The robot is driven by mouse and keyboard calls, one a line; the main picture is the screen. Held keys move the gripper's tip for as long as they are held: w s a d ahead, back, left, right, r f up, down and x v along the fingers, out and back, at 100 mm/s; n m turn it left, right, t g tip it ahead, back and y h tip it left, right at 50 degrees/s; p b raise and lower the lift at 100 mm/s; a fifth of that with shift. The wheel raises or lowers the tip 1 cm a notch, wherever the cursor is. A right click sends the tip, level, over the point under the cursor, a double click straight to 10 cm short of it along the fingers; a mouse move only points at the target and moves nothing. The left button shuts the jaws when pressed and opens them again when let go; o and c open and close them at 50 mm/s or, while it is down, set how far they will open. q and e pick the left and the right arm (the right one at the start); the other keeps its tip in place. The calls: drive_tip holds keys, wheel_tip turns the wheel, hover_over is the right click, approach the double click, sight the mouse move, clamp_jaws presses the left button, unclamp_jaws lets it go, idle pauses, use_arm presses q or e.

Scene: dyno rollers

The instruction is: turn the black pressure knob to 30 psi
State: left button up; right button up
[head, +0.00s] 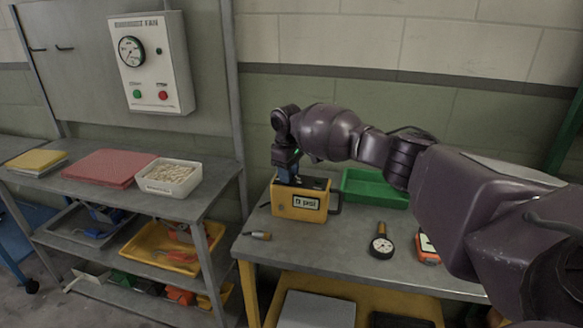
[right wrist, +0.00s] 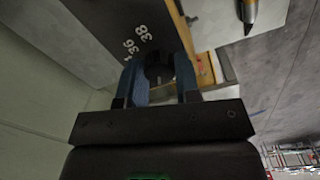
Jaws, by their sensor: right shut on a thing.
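A yellow box (head: 298,206) stands on the grey workbench, with a small front display that seems to read a number and "psi"; the digit is too small to be sure of. My right gripper (head: 287,175) reaches down onto the top of the box. In the right wrist view its blue fingers (right wrist: 157,66) are shut on the black knob (right wrist: 158,72), which they partly hide. A dark panel (right wrist: 118,28) beside the knob carries white numbers, among them 36 and 38. In the head view the knob is hidden by the gripper. My left gripper is not in view.
A shelf at left holds a red stack (head: 110,167) and a white bin (head: 168,178). A wall panel (head: 152,65) hangs behind.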

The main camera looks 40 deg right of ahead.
drive_tip(key=shift+r+m, duration=0.2)
drive_tip(key=shift+m, duration=0.1)
drive_tip(key=shift+f+m+p, duration=0.1)
drive_tip(key=shift+m+p, duration=0.2)
drive_tip(key=shift+p, duration=0.15)
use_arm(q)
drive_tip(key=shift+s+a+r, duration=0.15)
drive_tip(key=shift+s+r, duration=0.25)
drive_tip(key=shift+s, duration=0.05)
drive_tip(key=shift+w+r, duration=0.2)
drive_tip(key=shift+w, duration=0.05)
use_arm(e)
drive_tip(key=shift+f, duration=0.1)
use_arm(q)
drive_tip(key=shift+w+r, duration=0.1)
use_arm(e)
drive_tip(key=o, duration=0.9)
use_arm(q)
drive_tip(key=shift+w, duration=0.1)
